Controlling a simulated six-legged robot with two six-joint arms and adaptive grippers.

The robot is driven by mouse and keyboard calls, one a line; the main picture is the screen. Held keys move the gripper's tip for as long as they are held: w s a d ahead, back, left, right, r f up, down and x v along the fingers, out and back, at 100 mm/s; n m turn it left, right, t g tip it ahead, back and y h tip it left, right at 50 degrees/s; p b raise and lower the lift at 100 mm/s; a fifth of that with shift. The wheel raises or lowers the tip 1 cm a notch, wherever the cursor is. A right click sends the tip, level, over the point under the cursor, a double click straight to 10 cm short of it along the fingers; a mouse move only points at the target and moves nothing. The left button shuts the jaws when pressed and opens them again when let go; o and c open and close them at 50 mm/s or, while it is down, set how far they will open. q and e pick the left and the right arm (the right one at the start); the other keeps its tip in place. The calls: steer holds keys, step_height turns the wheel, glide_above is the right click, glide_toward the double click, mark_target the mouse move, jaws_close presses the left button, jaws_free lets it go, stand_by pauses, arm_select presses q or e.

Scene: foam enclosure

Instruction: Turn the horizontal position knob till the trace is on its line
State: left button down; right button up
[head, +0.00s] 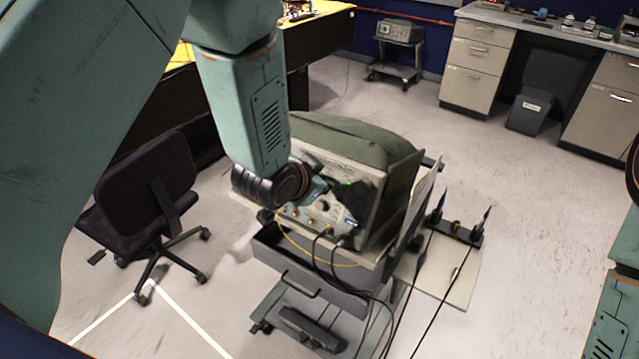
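The instrument (366,216) stands on a wheeled cart, its front panel tilted toward me with small knobs, sockets and a dark screen area with a small green glow. My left arm reaches down from the upper left, and my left gripper (318,188) is at the panel, beside the screen. It covers part of the panel. Its fingers are small and dark here, so I cannot tell whether they are open or shut, or touch a knob. The horizontal position knob and the trace cannot be made out. Only parts of my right arm show at the right edge; its gripper is out of view.
The cart's drawer (312,272) is open below the panel, with cables hanging over it. A board with probe-like stands (456,232) sticks out to the right. A dark office chair (150,195) stands to the left. Floor is clear at the right, before the benches.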

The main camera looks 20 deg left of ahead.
arm_select(q)
steer(key=shift+w+r, duration=0.25)
steer(key=c, duration=1.7)
jaws_free()
steer(key=o, duration=0.3)
steer(key=shift+d+f, duration=0.1)
steer(key=shift+f, duration=0.05)
steer(key=shift+o, duration=0.2)
steer(key=shift+s, duration=0.1)
steer(key=shift+s, duration=0.1)
steer(key=v, duration=0.7)
steer(key=shift+s+r, duration=0.25)
steer(key=shift+c, duration=0.4)
